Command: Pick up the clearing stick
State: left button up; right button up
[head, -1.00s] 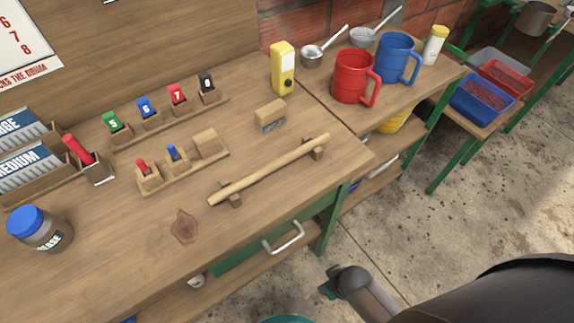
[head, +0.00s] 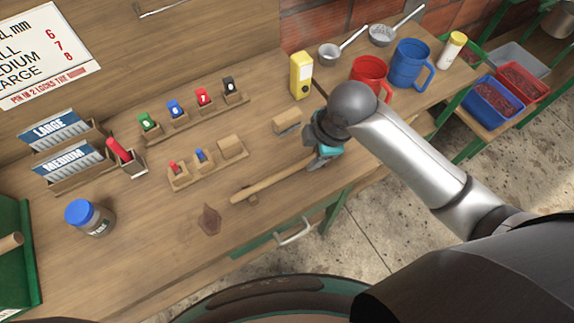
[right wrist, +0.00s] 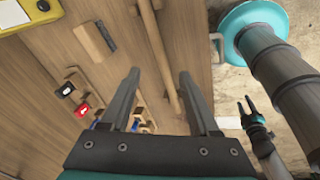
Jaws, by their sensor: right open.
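The clearing stick (head: 268,181) is a pale wooden rod lying near the front edge of the workbench. My right gripper (head: 318,158) is over its right end in the head view and hides that end and its support. In the right wrist view my right gripper (right wrist: 160,78) is open, with its two dark fingers apart. The stick (right wrist: 158,50) runs lengthwise between the fingers in that picture, and nothing is gripped. Whether the fingers are at the stick's height, I cannot tell. My left gripper (right wrist: 247,106) shows small in the right wrist view, its fingers seemingly apart.
A wooden block with bristles (head: 287,122) and a yellow device (head: 301,75) stand behind my right gripper. Red (head: 369,76) and blue mugs (head: 410,63) are to its right. A rack of small pegs (head: 206,164) lies left. A blue-lidded jar (head: 90,217) is farther left.

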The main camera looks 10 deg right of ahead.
notch_tip(320, 180, up, 4)
jog(key=w+d+n+h, duration=0.1)
jog(key=w+d+n, duration=0.1)
jog(key=d+n, duration=0.15)
send_over(310, 159)
jog(key=s+d+f+x, duration=0.1)
jog(key=s+x, duration=0.1)
jog(key=x, duration=0.8)
jog(key=shift+n+g, duration=0.3)
jog(key=shift+n, duration=0.15)
jog(key=shift+s+a+f+b, duration=0.15)
jog(key=shift+f+b, duration=0.45)
jog(key=shift+f, duration=1.65)
grip_shut()
